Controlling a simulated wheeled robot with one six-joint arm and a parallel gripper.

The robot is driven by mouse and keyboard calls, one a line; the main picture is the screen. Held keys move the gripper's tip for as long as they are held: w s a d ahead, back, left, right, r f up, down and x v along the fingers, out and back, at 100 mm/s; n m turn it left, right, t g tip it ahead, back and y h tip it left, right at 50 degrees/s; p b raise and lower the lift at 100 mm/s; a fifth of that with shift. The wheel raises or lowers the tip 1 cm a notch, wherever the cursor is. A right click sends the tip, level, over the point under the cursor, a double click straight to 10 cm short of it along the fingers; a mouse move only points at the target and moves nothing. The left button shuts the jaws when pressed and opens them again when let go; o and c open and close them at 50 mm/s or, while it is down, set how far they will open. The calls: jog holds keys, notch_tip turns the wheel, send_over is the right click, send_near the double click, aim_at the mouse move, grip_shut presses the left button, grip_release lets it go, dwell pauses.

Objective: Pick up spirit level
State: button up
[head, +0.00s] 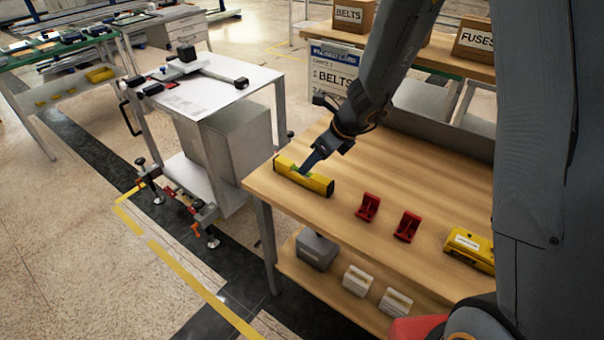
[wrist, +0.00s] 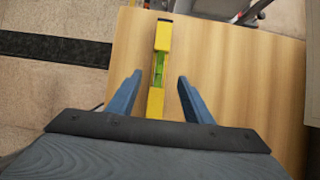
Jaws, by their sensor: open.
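The spirit level (head: 318,184) is a yellow bar with a green vial and dark ends. It lies on the wooden workbench near its left corner. In the wrist view the spirit level (wrist: 162,47) runs lengthwise away from me, between my open fingers. My gripper (head: 308,164) is at the level's middle in the head view, pointing down. In the wrist view my gripper (wrist: 157,92) has blue fingers apart, with a gap on both sides of the level. I cannot tell how far down the fingertips reach beside it.
Two red clamp-like parts (head: 368,207) (head: 407,227) and a yellow device (head: 469,250) lie farther right on the workbench (head: 430,165). A white-topped cart (head: 215,88) stands to the left. A sign (head: 337,72) and cardboard boxes (head: 354,14) are behind. Wood between the level and red parts is clear.

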jog(key=shift+x, duration=3.45)
jog(key=shift+a+r, duration=0.1)
jog(key=shift+a, duration=0.05)
jog(key=shift+c, duration=0.3)
grip_shut()
